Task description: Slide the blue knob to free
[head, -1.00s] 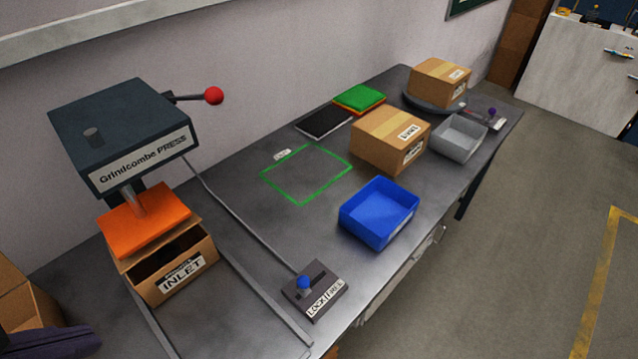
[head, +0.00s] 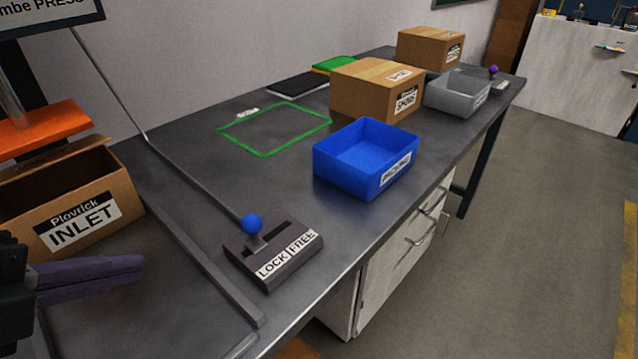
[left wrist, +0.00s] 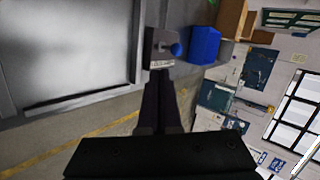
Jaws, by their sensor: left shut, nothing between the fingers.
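The blue knob (head: 252,224) stands on a short lever in the slot of a dark switch box (head: 273,257) on the bench. The knob is at the left end of the slot, above the word LOCK; the word FREE is on the right part of the label. My left gripper (head: 138,268) is at the lower left in the head view, shut and empty, apart from the knob and to its left. In the left wrist view the knob (left wrist: 177,49) shows beyond the tips of my shut fingers (left wrist: 160,72). My right gripper is not in view.
A cardboard INLET box (head: 75,205) stands at the left under the press's orange plate (head: 45,130). A blue bin (head: 366,160) stands behind and right of the switch box. A raised rail (head: 205,262) runs just left of it.

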